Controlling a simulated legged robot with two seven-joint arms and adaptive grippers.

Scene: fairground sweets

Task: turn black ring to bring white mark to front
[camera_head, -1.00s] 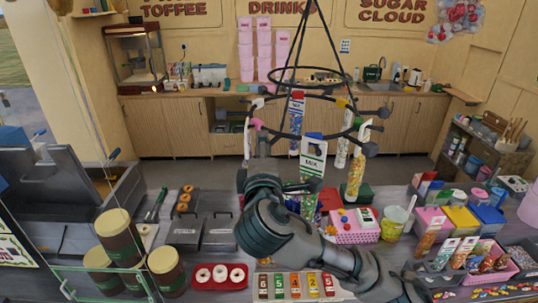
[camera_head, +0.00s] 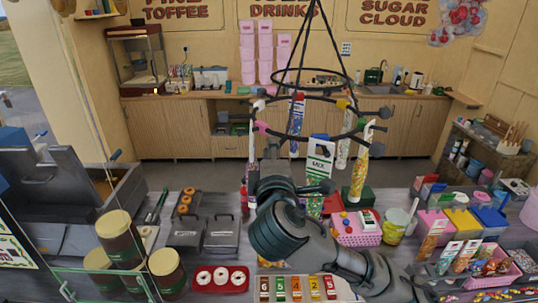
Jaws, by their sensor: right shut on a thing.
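The black ring (camera_head: 300,137) hangs level from black straps, with coloured clips and several packets and bottles around it. A white mark (camera_head: 258,104) is on its far left side. A pink clip (camera_head: 261,127) is at the near left and a yellow one (camera_head: 343,104) at the far right. My right gripper (camera_head: 271,143) reaches up from below and is shut on the ring's near left part, close to the pink clip. The grip is small and partly hidden by my wrist. My left gripper is not in view.
Below is a crowded counter with brown jars (camera_head: 119,238), a red doughnut tray (camera_head: 220,279) and a pink basket (camera_head: 359,238).

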